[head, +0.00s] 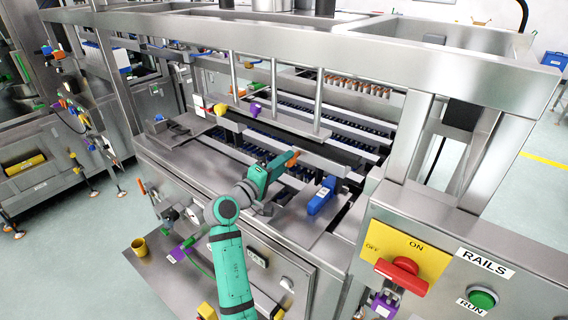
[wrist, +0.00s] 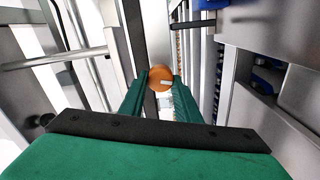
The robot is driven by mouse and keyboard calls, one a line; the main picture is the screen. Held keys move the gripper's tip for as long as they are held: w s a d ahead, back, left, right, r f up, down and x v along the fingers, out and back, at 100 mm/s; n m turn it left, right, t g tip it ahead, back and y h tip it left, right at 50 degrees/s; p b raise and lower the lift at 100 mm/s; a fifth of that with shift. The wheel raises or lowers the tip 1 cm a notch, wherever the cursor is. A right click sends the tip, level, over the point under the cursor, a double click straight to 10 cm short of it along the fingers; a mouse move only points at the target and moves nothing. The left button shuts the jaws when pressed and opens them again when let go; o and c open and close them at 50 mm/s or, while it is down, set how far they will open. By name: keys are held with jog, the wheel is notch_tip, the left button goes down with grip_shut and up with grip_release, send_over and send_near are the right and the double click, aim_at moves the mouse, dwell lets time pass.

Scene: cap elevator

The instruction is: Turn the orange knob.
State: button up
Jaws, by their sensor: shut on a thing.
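The orange knob (wrist: 160,78) is round with a pale mark and shows in the middle of the wrist view. My gripper (wrist: 162,88) has its two green fingers on either side of it, closed against it. In the head view my green arm reaches over the machine, and the orange knob (head: 293,158) shows at the tip of my gripper (head: 280,164). The knob's sides are hidden by the fingers.
A blue handle (head: 322,196) stands just right of my gripper. Steel rails (head: 318,105) and posts rise behind it. A yellow panel with a red switch (head: 403,270) and a green RUN button (head: 482,298) are at lower right.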

jog(key=shift+n, duration=1.5)
jog(key=o, duration=1)
jog(key=shift+o, duration=0.2)
jog(key=v, duration=1.1)
jog(key=shift+w+d+f, duration=0.1)
jog(key=shift+w, duration=0.1)
